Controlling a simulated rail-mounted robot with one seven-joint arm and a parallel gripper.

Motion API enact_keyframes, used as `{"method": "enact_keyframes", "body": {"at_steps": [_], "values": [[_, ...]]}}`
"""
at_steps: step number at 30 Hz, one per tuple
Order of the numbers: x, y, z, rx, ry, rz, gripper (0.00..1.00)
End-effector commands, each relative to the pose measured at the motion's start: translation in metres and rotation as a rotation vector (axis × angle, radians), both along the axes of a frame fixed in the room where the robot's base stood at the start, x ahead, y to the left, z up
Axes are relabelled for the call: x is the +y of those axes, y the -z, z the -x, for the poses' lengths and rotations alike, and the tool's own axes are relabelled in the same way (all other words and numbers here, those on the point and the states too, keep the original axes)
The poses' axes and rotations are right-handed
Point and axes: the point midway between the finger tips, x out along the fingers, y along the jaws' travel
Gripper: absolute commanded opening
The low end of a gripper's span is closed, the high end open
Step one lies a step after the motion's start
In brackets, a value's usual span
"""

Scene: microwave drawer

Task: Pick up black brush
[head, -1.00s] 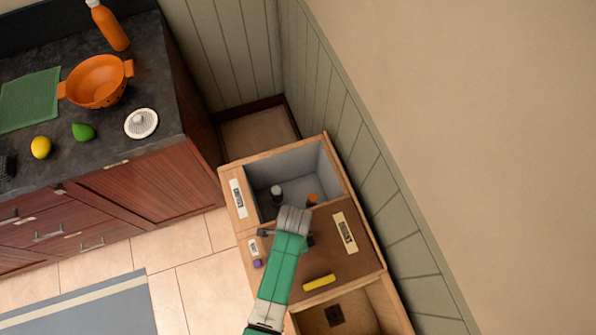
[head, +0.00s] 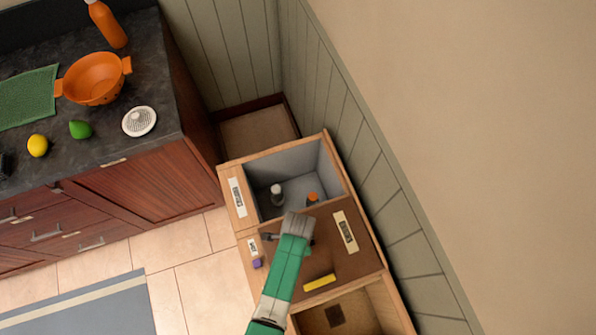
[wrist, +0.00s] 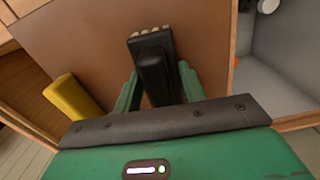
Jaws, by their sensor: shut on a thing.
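The black brush (wrist: 155,75) with pale bristles shows in the wrist view over the brown board (wrist: 90,40). Its body lies between the two green fingers of my gripper (wrist: 157,88), which is shut on it. In the head view my gripper (head: 297,226) is over the brown middle section of the wooden unit (head: 343,262), by the edge of the grey compartment. My arm hides most of the brush there. I cannot tell how far the brush is above the board.
The grey compartment (head: 300,160) holds a white-topped dark item (head: 277,194) and an orange item (head: 312,198). A yellow block (head: 319,282) and a small purple item (head: 257,263) lie on the brown section. A dark counter (head: 165,85) with a colander (head: 93,80) stands at left.

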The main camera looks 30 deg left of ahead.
Motion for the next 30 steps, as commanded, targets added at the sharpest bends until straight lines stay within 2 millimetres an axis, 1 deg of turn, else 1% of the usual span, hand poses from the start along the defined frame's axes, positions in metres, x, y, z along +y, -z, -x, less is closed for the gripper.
{"method": "enact_keyframes", "body": {"at_steps": [4,6,8,12,15,18,22,29,30], "values": [[0.0,-0.001,0.0,0.0,0.0,0.0,0.17],[0.0,-0.007,-0.001,-0.002,0.0,-0.001,0.17],[0.0,-0.019,-0.001,-0.002,0.0,-0.001,0.17],[0.0,-0.055,-0.001,-0.004,0.0,-0.002,0.17],[0.0,-0.076,0.0,-0.002,0.0,-0.001,0.17],[0.0,-0.091,-0.001,-0.003,0.0,-0.001,0.17],[0.0,-0.1,0.0,-0.001,0.0,0.0,0.17],[0.0,-0.1,0.0,0.0,0.0,0.0,0.17],[0.0,-0.1,0.0,0.0,0.0,0.0,0.33]]}}
